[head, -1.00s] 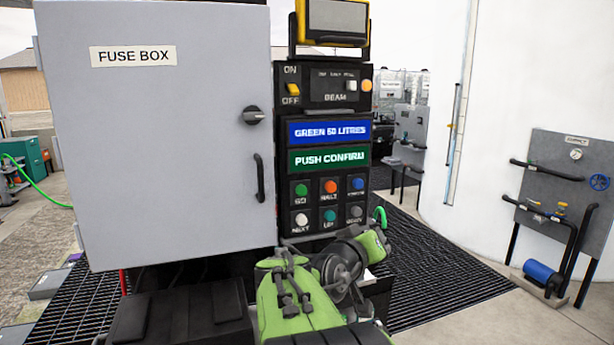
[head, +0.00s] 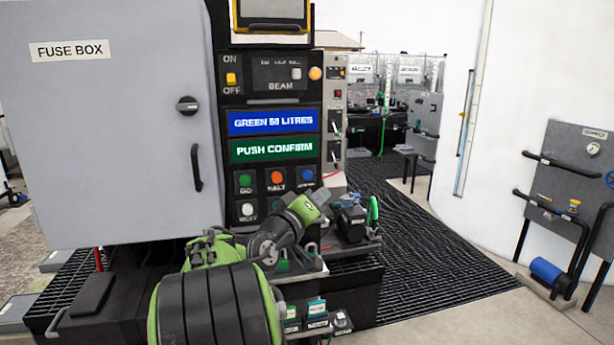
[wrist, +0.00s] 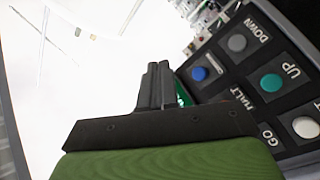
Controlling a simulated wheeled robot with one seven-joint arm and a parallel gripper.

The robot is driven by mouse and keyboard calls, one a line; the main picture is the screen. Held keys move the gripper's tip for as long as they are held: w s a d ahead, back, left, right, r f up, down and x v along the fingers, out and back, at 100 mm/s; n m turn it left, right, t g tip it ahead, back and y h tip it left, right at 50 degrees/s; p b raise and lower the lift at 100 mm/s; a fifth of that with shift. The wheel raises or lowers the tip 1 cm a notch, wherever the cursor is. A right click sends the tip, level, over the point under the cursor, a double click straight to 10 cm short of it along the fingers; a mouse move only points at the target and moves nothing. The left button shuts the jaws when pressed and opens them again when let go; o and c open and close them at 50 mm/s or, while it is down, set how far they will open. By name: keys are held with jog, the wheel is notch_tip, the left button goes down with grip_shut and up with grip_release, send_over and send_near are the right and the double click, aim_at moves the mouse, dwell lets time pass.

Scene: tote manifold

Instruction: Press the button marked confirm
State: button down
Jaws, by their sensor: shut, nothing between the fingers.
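The black button panel (head: 262,212) stands right of the fuse box. Its blue button (head: 308,174) is at the right end of the upper row; its label is too small to read. The blue button also shows in the wrist view (wrist: 200,74), just right of my fingertips. My gripper (wrist: 157,72) is shut and empty, its fingers apart from the blue button in the picture; depth is hard to tell. In the head view my arm covers part of the lower row and my fingertips cannot be made out. A green display (head: 274,149) reads PUSH CONFIRM.
Green GO (head: 245,180) and red HALT (head: 277,176) buttons share the upper row. White (wrist: 305,127), teal (wrist: 271,83) and grey (wrist: 237,43) buttons lie close by. The fuse box door (head: 110,130) stands left. A cluttered shelf (head: 350,245) sits right of the panel.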

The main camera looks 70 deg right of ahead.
aim_at(307, 176)
jog(key=shift+w+d+p, duration=0.7)
jog(key=shift+w+d, duration=0.05)
jog(key=shift+d, duration=0.45)
jog(key=shift+w+d+p, duration=0.65)
jog(key=shift+w+d, duration=0.05)
jog(key=shift+d, duration=0.45)
jog(key=shift+w+d+p, duration=0.7)
jog(key=shift+w+d, duration=0.05)
jog(key=shift+d, duration=0.45)
jog(key=shift+w+d, duration=0.2)
jog(key=shift+d, duration=0.15)
jog(key=shift+w+d+p, duration=0.3)
jog(key=shift+d+p, duration=0.1)
jog(key=shift+d, duration=0.1)
jog(key=shift+s+a+b, duration=0.5)
jog(key=shift+a+b, duration=0.35)
jog(key=shift+a, duration=0.05)
